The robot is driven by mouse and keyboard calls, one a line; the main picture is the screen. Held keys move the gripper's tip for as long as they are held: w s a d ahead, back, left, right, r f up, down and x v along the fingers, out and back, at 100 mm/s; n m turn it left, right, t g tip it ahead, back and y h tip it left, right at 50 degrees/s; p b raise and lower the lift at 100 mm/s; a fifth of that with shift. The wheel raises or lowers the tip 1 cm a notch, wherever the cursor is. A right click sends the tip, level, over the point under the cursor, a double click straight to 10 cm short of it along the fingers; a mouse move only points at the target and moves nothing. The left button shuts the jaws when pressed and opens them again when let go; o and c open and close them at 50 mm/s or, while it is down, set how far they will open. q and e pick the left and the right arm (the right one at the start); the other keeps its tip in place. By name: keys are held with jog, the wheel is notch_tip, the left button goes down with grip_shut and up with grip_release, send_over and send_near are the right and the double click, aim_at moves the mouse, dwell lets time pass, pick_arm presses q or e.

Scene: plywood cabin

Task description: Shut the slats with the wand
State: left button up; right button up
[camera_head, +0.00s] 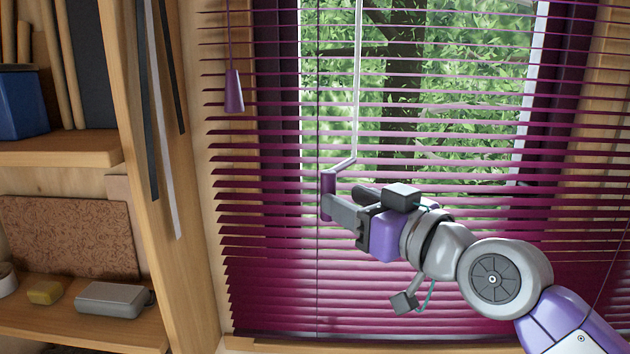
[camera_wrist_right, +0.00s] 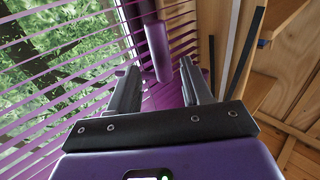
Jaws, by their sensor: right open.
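The purple slatted blind (camera_head: 270,240) hangs over a window in the head view, with its slats tilted open and greenery showing between them. The wand (camera_head: 358,80) is a thin clear rod that hangs down and bends into a crank with a purple handle (camera_head: 327,195). My right gripper (camera_head: 338,203) is at the handle. In the right wrist view the handle (camera_wrist_right: 158,52) stands between the tips of my open right gripper (camera_wrist_right: 160,80), with gaps on both sides. My left gripper is not in view.
A purple cord tassel (camera_head: 233,92) hangs at the blind's left. Wooden shelves (camera_head: 60,150) with a blue box (camera_head: 22,105), a yellow block (camera_head: 45,292) and a grey box (camera_head: 113,298) stand on the left. Dark and pale strips (camera_head: 162,120) hang on the shelf's side.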

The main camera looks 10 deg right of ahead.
jog(key=p+x, duration=0.1)
jog(key=x, duration=0.6)
jog(key=shift+p, duration=0.35)
jog(key=shift+a, duration=0.15)
grip_shut()
